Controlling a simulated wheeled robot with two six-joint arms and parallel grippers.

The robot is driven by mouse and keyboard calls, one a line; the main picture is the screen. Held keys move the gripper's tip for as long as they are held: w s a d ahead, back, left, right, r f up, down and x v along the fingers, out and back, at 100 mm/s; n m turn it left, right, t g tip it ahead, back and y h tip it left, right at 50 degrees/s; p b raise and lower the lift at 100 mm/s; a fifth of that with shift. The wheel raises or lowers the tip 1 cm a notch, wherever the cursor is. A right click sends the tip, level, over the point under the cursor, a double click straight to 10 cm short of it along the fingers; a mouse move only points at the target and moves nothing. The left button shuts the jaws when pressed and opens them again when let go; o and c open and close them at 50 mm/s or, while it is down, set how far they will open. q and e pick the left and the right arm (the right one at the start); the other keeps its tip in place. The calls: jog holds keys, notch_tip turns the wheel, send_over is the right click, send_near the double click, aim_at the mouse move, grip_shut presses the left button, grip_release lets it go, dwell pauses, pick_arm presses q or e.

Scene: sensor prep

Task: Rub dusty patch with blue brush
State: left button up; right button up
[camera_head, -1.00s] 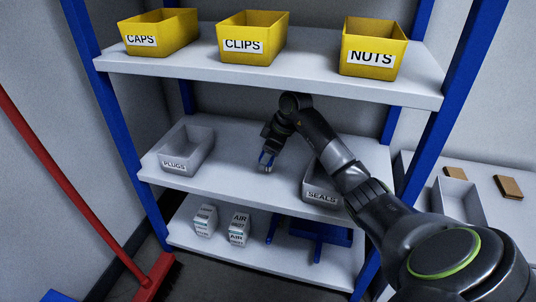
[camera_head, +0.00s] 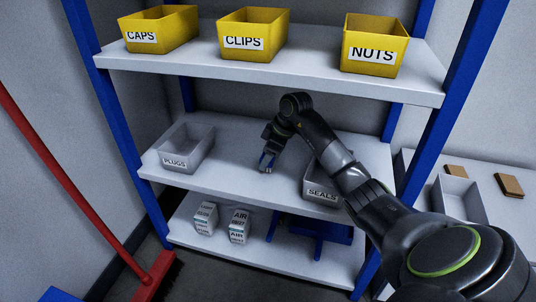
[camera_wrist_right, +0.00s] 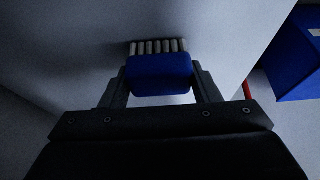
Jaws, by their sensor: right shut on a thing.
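My right gripper (camera_head: 266,163) reaches over the middle shelf (camera_head: 232,180), between the two grey bins. It is shut on the blue brush (camera_wrist_right: 160,75), whose block sits between the fingers in the right wrist view. The brush's row of pale bristles points at the light shelf surface. I cannot tell for sure whether the bristles touch it. The dusty patch cannot be made out; only dark shading shows around the bristles. My left gripper is not in view.
The PLUGS bin (camera_head: 180,158) stands left of the gripper and the SEALS bin (camera_head: 320,190) right of it, partly behind my arm. Yellow bins, such as CLIPS (camera_head: 240,42), stand on the upper shelf (camera_head: 270,70). A red broom (camera_head: 75,185) leans at the left.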

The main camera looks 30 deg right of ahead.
jog(key=shift+f, duration=0.3)
jog(key=shift+w+a+r, duration=0.15)
jog(key=shift+w+a, duration=0.25)
jog(key=shift+w+a+p, duration=0.55)
jog(key=shift+w+a, duration=0.4)
jog(key=shift+w, duration=0.2)
jog(key=shift+p, duration=0.45)
jog(key=shift+s+d+p, duration=0.3)
jog(key=shift+s+p, duration=0.05)
jog(key=shift+p, duration=0.15)
jog(key=shift+s+d+p, duration=0.75)
jog(key=shift+s+p, duration=0.15)
jog(key=shift+p, duration=0.2)
jog(key=shift+s+d+f+p, duration=0.25)
jog(key=shift+s+p, duration=0.05)
jog(key=shift+s, duration=0.05)
jog(key=shift+f, duration=0.15)
